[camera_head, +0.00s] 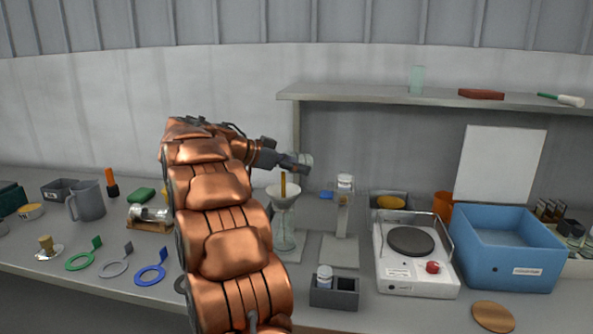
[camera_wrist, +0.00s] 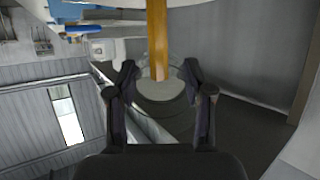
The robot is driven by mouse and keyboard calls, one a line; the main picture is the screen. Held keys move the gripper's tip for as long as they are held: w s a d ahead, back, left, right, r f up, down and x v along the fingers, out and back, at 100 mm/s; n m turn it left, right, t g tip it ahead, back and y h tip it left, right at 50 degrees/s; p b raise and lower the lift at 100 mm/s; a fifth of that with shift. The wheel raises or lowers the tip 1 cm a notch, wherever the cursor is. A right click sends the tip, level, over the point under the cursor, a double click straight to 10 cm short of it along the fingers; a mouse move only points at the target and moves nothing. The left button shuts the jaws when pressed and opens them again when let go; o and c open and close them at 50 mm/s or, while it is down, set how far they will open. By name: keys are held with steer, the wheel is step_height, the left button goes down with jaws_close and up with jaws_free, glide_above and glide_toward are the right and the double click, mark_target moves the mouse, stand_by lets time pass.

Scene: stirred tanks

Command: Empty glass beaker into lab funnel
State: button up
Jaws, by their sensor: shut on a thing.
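My gripper (camera_head: 290,163) is shut on the glass beaker (camera_head: 307,161), above and slightly right of the funnel. In the wrist view the beaker (camera_wrist: 160,92) is a clear, pale round shape between the two fingers of my gripper (camera_wrist: 160,95). It appears tipped on its side. The white lab funnel (camera_head: 284,198) sits upright in a glass vessel (camera_head: 284,237) on the bench. An amber column, seemingly poured liquid (camera_head: 283,182), stands over the funnel's mouth; it also shows in the wrist view (camera_wrist: 157,38). The beaker's remaining contents cannot be made out.
Right of the funnel are a grey stand with a white-capped bottle (camera_head: 344,182), a hotplate (camera_head: 412,268) and a blue crate (camera_head: 508,255). A small dark rack (camera_head: 334,294) is in front. A shelf (camera_head: 440,97) runs above right.

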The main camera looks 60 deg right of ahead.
steer(key=shift+f+g+h+b, duration=0.1)
steer(key=shift+g+h+b, duration=0.35)
steer(key=shift+b, duration=1.05)
steer(key=shift+w+a+r+g+h+b, duration=0.2)
steer(key=shift+g+h+b, duration=0.45)
steer(key=shift+b, duration=1.35)
steer(key=shift+w+a+r+g+h+b, duration=0.1)
steer(key=shift+a+r+g+h+b, duration=0.15)
steer(key=shift+h+b, duration=1.2)
steer(key=shift+r+g+b, duration=0.25)
steer(key=shift+g+b, duration=0.2)
steer(key=shift+b, duration=1.25)
steer(key=shift+w+a+r, duration=0.1)
steer(key=shift+w+r, duration=0.05)
